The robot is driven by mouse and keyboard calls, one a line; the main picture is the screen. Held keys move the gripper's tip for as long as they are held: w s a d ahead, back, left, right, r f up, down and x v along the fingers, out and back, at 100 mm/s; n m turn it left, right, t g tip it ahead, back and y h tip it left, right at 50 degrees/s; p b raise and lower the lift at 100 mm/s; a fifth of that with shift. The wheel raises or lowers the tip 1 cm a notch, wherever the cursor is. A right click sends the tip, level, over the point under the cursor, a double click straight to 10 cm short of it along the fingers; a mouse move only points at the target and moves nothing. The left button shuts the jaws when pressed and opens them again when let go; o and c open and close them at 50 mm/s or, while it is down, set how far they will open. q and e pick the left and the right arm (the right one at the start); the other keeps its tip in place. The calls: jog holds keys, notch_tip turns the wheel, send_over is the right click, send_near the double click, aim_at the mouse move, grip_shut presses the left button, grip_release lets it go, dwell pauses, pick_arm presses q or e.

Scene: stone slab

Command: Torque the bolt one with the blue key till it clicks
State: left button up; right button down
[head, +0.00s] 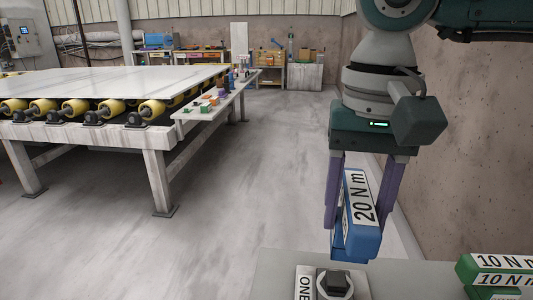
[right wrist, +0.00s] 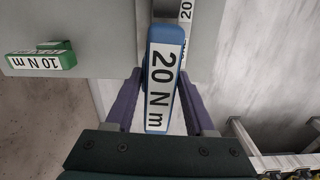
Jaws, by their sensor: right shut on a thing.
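The blue key (head: 357,215) bears a white label reading 20 N m. My right gripper (head: 358,228) is shut on it, with one purple finger on each side. In the right wrist view the blue key (right wrist: 161,80) lies between the fingers. Bolt one (head: 336,283), a dark bolt head on a pale round washer, sits at the bottom of the head view beside a label reading ONE (head: 304,284). The key's lower end is above and behind the bolt, apart from it. My left gripper is not in view.
A grey surface (head: 410,280) carries the bolt. A green key (head: 497,270) marked 10 N m lies at its right; it also shows in the right wrist view (right wrist: 42,60). A concrete wall (head: 470,150) stands close at right. A roller table (head: 130,80) stands at left, with open floor between.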

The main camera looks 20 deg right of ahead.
jog(key=shift+w+a+f+n, duration=0.15)
jog(key=shift+a+f+n, duration=0.05)
jog(key=shift+a+n, duration=0.1)
jog(key=shift+f+b, duration=0.15)
jog(key=shift+b, duration=0.25)
jog(key=b, duration=0.5)
send_over(336, 278)
notch_tip(336, 278, down, 4)
jog(key=shift+f, duration=0.4)
dwell(1.0)
jog(key=shift+f+b, duration=0.15)
jog(key=shift+b, duration=0.25)
